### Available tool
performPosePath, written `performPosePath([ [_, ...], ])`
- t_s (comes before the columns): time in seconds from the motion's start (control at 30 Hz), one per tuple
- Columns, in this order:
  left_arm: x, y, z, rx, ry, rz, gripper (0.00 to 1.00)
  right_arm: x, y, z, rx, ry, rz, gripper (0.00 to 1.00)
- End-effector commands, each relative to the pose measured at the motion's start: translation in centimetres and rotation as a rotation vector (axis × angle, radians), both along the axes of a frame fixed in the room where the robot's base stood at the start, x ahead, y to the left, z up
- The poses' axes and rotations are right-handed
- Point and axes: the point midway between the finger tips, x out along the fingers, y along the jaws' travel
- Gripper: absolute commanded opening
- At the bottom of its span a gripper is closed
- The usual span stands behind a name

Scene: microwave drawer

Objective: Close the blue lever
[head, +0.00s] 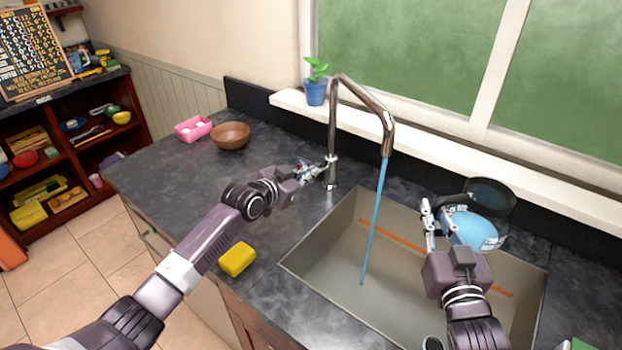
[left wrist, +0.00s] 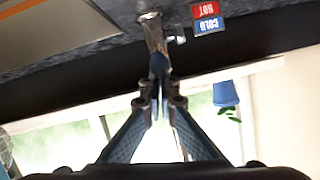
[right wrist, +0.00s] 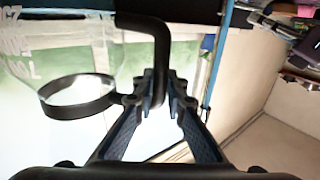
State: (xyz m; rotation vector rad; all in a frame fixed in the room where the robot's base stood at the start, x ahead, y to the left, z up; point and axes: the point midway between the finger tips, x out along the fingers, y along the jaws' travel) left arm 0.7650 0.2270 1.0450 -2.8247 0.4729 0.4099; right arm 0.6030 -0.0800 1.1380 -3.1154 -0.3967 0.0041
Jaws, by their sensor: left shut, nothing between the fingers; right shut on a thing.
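The tall metal faucet (head: 332,130) stands behind the sink, with a blue water stream (head: 376,220) falling from its spout into the basin. In the left wrist view the faucet (left wrist: 152,32) shows upside down, by a red and blue HOT/COLD label (left wrist: 208,18). My left gripper (head: 308,172) is at the faucet's base, on its left side; it is shut and empty. Its fingers cover much of the lever area, so I cannot clearly make out a blue lever. My right gripper (head: 434,215) is shut on the dark handle (right wrist: 155,60) of a glass pot (head: 478,228) holding blue water.
The sink basin (head: 325,255) lies between my arms. A yellow sponge (head: 237,259) is on the front counter. A brown bowl (head: 231,135) and pink container (head: 193,129) stand back left. A blue potted plant (head: 316,91) is on the sill. The left counter is mostly clear.

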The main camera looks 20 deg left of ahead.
Motion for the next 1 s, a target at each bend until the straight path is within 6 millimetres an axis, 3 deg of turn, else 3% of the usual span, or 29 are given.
performPosePath([
  [0.17, -0.4, 0.2, -1.0, -0.007, -0.026, 0.0, 0.0, 0.0, 0.0, -1.0, -0.001, -0.008, 0.0, 0.0],
  [0.63, -0.5, 0.2, -0.9, -0.008, -0.02, 0.0, 0.0, 0.0, 0.0, -0.7, -0.001, -0.008, 0.0, 0.0],
  [0.77, -0.4, 0.1, 0.1, -0.008, -0.021, 0.001, 0.0, 0.0, 0.0, 0.2, -0.001, -0.008, 0.0, 0.0],
  [1.0, 0.1, -0.3, 3.9, -0.008, -0.025, 0.003, 0.0, 0.0, 0.0, 3.2, -0.001, -0.008, 0.0, 0.0],
])
